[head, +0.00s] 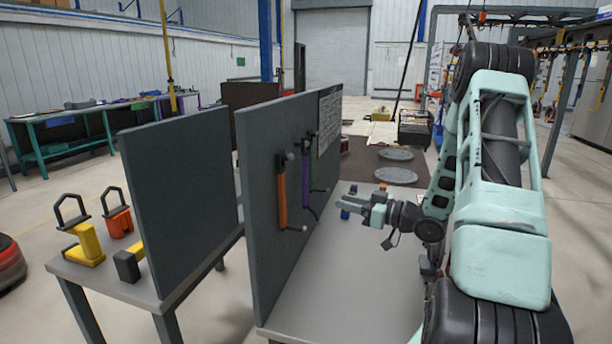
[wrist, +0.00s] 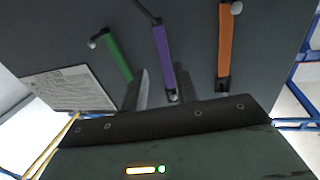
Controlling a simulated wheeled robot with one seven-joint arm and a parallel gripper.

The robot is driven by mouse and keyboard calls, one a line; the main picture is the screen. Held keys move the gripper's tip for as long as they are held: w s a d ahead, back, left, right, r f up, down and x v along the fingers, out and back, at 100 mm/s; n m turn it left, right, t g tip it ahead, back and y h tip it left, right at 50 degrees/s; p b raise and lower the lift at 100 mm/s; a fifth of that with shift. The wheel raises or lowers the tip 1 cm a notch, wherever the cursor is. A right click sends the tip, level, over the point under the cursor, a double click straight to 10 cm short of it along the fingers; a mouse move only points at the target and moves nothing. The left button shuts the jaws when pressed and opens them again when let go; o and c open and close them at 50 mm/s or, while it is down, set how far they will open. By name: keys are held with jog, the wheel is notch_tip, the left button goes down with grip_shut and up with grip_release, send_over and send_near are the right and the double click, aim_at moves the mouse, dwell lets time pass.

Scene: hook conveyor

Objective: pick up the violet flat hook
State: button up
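The violet flat hook (head: 306,187) hangs upright on the grey panel, between an orange hook (head: 282,193) and a green hook (head: 312,176). In the wrist view the violet hook (wrist: 162,46) runs down toward the gap between my fingers, with the green hook (wrist: 118,58) to its left and the orange hook (wrist: 224,45) to its right. My gripper (head: 340,203) is to the right of the panel in the head view. Its two fingers (wrist: 162,68) are apart in the wrist view. I see no contact with the violet hook, but its exact distance is unclear.
The upright grey panel (head: 262,240) stands on a grey table (head: 345,290) and carries a printed sheet (head: 329,120). A second panel (head: 180,190) stands left, beside yellow (head: 86,245) and orange (head: 119,222) blocks with dark loops. Round grey plates (head: 396,175) lie behind my gripper.

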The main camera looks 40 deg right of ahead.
aim_at(307, 193)
jog(key=shift+a+p+x, duration=0.1)
jog(key=shift+p+x, duration=0.9)
jog(key=shift+x, duration=2.1)
jog(key=shift+a+p+x, duration=0.15)
jog(key=shift+p+x, duration=0.85)
jog(key=shift+x, duration=2.15)
jog(key=shift+s, duration=0.1)
grip_shut()
